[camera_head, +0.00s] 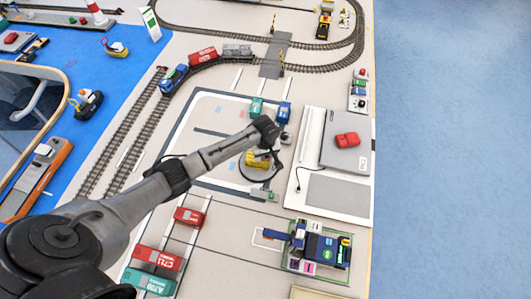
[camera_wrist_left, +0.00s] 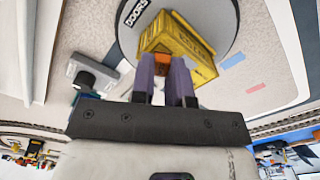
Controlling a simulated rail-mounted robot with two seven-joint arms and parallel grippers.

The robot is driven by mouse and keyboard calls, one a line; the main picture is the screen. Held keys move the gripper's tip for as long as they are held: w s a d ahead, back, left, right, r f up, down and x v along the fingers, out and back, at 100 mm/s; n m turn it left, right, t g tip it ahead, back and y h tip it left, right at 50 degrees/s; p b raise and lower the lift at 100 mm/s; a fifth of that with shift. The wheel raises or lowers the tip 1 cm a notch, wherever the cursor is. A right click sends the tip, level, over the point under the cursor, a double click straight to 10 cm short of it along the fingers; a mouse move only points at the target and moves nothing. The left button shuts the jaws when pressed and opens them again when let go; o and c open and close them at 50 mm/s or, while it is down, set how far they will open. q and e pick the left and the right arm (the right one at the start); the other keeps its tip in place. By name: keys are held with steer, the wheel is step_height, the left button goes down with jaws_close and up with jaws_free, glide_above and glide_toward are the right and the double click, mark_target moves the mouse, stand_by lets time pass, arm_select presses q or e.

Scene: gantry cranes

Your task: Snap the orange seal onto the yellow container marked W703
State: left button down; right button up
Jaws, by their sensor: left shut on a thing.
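The yellow container (camera_wrist_left: 176,35) stands on a grey round plate lettered DOORS (camera_wrist_left: 218,22) in the left wrist view. It also shows in the head view (camera_head: 257,160), partly behind my left arm. Its marking cannot be read. My left gripper (camera_wrist_left: 163,70) is shut on the small orange seal (camera_wrist_left: 162,58), held between its two fingers. The seal is in front of the container's near end. I cannot tell whether it touches the container. The fingertips are hard to make out in the head view. My right gripper is not in view.
A teal container (camera_head: 257,106) and a blue one (camera_head: 284,112) stand beyond the arm. Red containers (camera_head: 188,216) stand nearer. A crane model (camera_head: 318,245) is at front right. Train tracks run behind.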

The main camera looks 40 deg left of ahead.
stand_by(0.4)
arm_select(q)
steer(key=shift+p, duration=0.55)
steer(key=shift+p, duration=0.3)
stand_by(0.8)
steer(key=shift+f, duration=0.15)
stand_by(0.6)
steer(key=shift+f, duration=0.25)
stand_by(0.4)
steer(key=c, duration=0.5)
jaws_free()
steer(key=shift+c, duration=0.2)
steer(key=shift+r, duration=0.15)
